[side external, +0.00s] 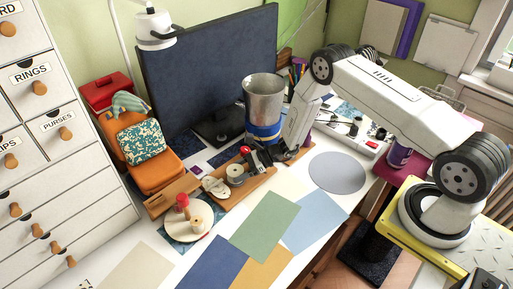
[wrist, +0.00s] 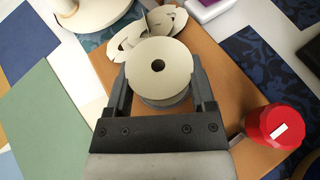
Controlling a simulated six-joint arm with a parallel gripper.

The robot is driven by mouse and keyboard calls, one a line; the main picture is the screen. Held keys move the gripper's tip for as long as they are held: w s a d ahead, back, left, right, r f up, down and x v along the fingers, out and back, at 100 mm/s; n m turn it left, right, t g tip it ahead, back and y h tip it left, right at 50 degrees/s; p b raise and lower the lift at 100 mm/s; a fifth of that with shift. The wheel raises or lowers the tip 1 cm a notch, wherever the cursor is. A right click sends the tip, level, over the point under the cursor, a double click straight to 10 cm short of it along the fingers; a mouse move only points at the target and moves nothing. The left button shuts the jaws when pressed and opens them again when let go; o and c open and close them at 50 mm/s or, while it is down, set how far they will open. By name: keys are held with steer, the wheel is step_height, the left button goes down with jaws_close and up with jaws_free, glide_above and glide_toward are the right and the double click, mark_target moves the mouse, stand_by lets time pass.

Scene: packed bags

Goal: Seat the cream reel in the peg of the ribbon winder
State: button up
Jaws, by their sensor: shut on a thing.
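The cream reel (wrist: 158,62) sits between my gripper's two dark fingers (wrist: 160,92), which are shut on its sides. Its centre hole faces the wrist camera, and the wooden board lies beneath it. In the side view the reel (side external: 235,174) is at the tip of my gripper (side external: 246,166), over the board. A round cream base with a wooden upright and a red knob, seemingly the ribbon winder (side external: 187,231), stands to the lower left, apart from the reel. Part of this base (wrist: 101,12) shows at the wrist view's top left. The gap under the reel is not clear.
The brown board (wrist: 235,90) carries a red knob (wrist: 280,127) and loose pale curved pieces (wrist: 130,38) beside the reel. A metal canister (side external: 262,98) and dark monitor (side external: 205,70) stand behind. An orange case (side external: 157,178) is left. Flat coloured sheets (side external: 264,226) cover the front.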

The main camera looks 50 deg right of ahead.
steer(key=shift+f, duration=0.1)
steer(key=o, duration=1.2)
steer(key=shift+c, duration=0.2)
steer(key=shift+v, duration=3.95)
steer(key=shift+a, duration=0.1)
